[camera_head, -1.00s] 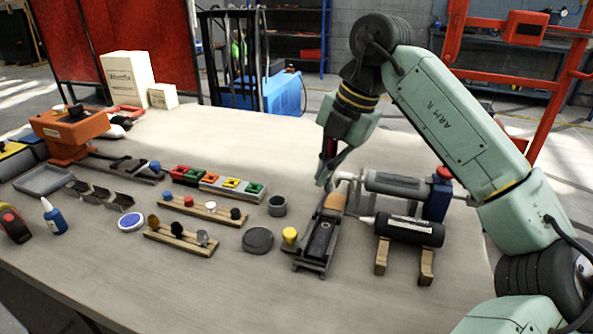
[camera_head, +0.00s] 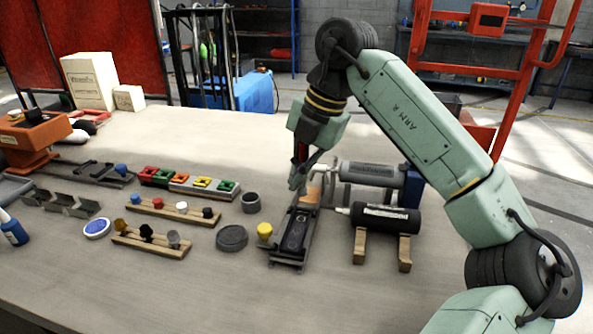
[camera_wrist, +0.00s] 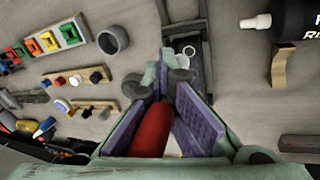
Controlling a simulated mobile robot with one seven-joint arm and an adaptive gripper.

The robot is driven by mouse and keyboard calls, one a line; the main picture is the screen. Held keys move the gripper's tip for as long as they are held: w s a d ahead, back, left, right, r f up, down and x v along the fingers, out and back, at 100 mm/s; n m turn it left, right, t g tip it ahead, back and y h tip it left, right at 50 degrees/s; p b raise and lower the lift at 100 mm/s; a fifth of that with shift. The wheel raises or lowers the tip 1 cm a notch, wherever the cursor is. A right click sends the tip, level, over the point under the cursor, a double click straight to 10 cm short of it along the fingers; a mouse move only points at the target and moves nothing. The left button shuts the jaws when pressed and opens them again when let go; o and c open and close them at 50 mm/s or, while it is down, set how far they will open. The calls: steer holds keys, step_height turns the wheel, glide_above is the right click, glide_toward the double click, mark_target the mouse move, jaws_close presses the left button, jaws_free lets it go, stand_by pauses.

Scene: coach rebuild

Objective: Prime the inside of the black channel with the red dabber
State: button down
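My gripper (camera_head: 297,184) points down over the far end of a dark fixture (camera_head: 279,259) that has a long black channel-like part (camera_head: 294,232) lying in it. In the wrist view, a red cylinder (camera_wrist: 152,130), which looks like the dabber's handle, sits between the finger pads. My gripper (camera_wrist: 168,84) appears shut on it. The dabber's lower end is hidden by the fingers. A tan block (camera_head: 311,195) sits at the fixture's far end, just right of the fingertips. I cannot tell whether the dabber touches anything.
A black cartridge (camera_head: 386,218) on wooden stands and a grey cylinder (camera_head: 370,171) are close on the right. A yellow-topped piece (camera_head: 265,231), a dark round disc (camera_head: 232,238) and a grey cup (camera_head: 250,202) stand left. The table front is clear.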

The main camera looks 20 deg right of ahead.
steer(key=shift+f+b, duration=1.65)
steer(key=shift+f, duration=1)
steer(key=shift+s+a, duration=0.35)
steer(key=shift+s, duration=0.2)
steer(key=shift+s+a, duration=0.35)
steer(key=shift+s, duration=0.2)
steer(key=shift+r, duration=0.2)
steer(key=shift+r+p, duration=0.4)
steer(key=shift+r, duration=0.4)
step_height(320, 180, up, 6)
steer(key=p, duration=0.4)
steer(key=shift+r+p, duration=0.15)
steer(key=shift+p, duration=0.25)
steer(key=shift+a, duration=0.1)
